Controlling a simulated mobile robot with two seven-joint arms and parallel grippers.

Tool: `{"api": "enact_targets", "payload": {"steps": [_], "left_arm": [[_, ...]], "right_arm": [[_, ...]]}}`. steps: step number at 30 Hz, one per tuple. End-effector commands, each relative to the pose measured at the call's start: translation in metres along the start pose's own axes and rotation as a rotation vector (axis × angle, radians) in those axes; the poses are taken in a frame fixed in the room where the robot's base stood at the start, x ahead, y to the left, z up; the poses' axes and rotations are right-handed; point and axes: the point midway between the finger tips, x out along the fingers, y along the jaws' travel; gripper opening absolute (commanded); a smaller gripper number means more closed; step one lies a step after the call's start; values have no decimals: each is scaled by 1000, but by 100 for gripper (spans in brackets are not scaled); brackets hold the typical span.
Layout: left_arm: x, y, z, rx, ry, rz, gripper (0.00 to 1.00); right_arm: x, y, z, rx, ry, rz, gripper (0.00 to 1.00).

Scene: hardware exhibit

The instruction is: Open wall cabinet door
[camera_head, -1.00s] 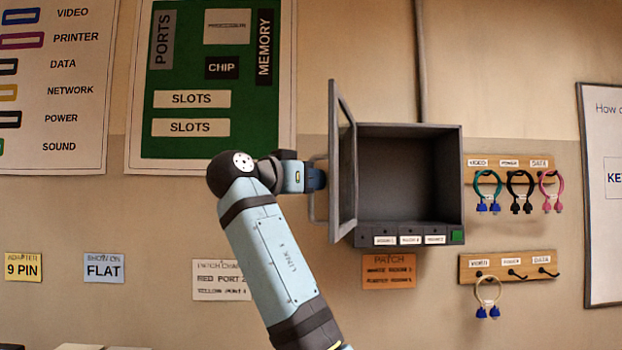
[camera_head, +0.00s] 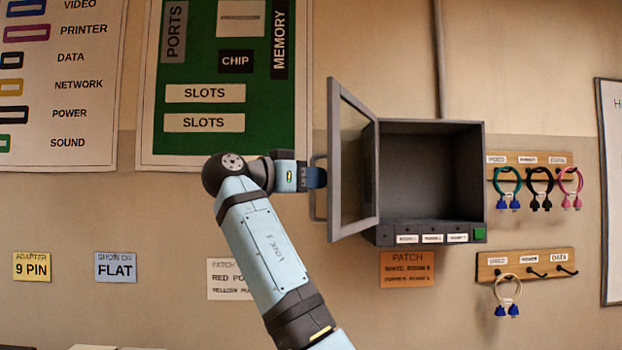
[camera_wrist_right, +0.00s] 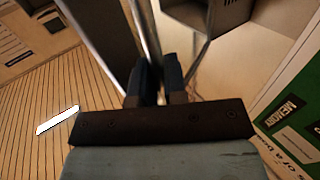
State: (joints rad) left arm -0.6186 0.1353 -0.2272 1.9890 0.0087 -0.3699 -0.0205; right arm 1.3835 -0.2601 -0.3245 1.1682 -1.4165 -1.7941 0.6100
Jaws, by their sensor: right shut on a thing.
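The grey wall cabinet (camera_head: 478,185) hangs on the wall right of centre in the head view, its inside dark and bare. Its glass-panelled door (camera_head: 352,165) is hinged on the left and stands swung well out, open. A bar handle (camera_head: 314,205) runs down the door's outer face. My right gripper (camera_head: 318,178) is at this handle and shut on it. In the right wrist view the two dark fingers (camera_wrist_right: 160,82) close around the bar beside the door edge; the exact contact is partly hidden. My left gripper is not in view.
Labels and a green button (camera_head: 479,234) line the cabinet's lower front. Cable racks (camera_head: 527,159) hang to the right. A green board (camera_head: 205,145) hangs on the wall behind my arm. An orange sign (camera_head: 407,270) is below the cabinet.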

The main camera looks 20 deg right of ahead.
Motion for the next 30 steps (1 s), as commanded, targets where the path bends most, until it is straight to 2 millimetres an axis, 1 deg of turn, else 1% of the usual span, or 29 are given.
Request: {"api": "enact_targets", "payload": {"steps": [4, 5, 6, 7, 16, 20, 23, 30], "left_arm": [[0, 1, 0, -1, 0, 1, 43], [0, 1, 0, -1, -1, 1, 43], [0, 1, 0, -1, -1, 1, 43], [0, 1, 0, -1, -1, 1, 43], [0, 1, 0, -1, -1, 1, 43], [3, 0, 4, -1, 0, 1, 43], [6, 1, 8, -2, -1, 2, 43], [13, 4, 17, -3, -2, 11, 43]], "right_arm": [[1, 0, -1, -2, 0, 0, 0], [1, 0, -1, -2, 0, 0, 19], [1, 0, -1, -1, 0, 0, 28], [1, 0, -1, -1, 0, 0, 35], [-1, 0, 0, 0, 0, -1, 36], [-13, 0, 1, 0, 0, -4, 36], [-32, 0, 2, 0, 0, -5, 36], [-87, 0, 2, -1, 1, -3, 36]]}}
